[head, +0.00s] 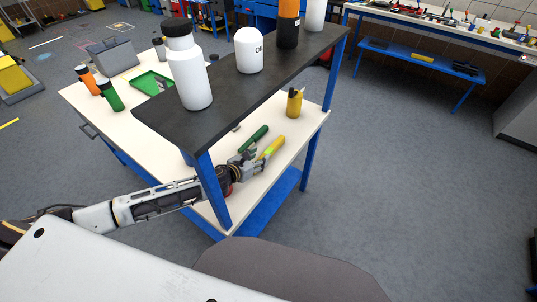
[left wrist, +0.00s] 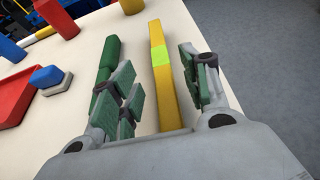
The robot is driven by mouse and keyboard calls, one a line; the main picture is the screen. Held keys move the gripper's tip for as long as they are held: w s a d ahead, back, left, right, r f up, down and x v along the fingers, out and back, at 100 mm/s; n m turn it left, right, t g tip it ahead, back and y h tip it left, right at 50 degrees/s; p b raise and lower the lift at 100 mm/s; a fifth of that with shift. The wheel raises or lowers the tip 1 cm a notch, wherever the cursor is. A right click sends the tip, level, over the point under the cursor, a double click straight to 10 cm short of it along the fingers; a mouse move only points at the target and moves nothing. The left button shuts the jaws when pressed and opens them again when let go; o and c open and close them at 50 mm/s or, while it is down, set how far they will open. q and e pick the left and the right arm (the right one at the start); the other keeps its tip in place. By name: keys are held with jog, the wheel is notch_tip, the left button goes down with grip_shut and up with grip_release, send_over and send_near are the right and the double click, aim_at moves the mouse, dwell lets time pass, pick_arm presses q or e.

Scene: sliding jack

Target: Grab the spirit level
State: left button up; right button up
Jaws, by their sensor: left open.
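The spirit level is a yellow bar with a bright green section (left wrist: 162,85), lying on the white tabletop. In the head view the spirit level (head: 271,147) lies under the dark upper shelf's near side. My left gripper (left wrist: 165,85) is open, its green-padded fingers on either side of the level, with a gap to each side. In the head view my left gripper (head: 249,163) reaches in past the blue post, low over the table. Whether it touches the level cannot be told. My right gripper is not in view.
A green tool handle (left wrist: 108,60) lies just left of the level, close to my left finger. A blue post (head: 212,190) and the dark shelf (head: 225,85) with white bottles stand close to my arm. A yellow container (head: 294,103) stands beyond.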

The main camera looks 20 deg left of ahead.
aim_at(268, 152)
pick_arm(q)
jog(key=shift+w, duration=0.1)
jog(key=shift+x, duration=2.55)
jog(key=shift+d, duration=0.1)
jog(key=shift+c, duration=0.3)
jog(key=shift+r, duration=0.1)
grip_shut()
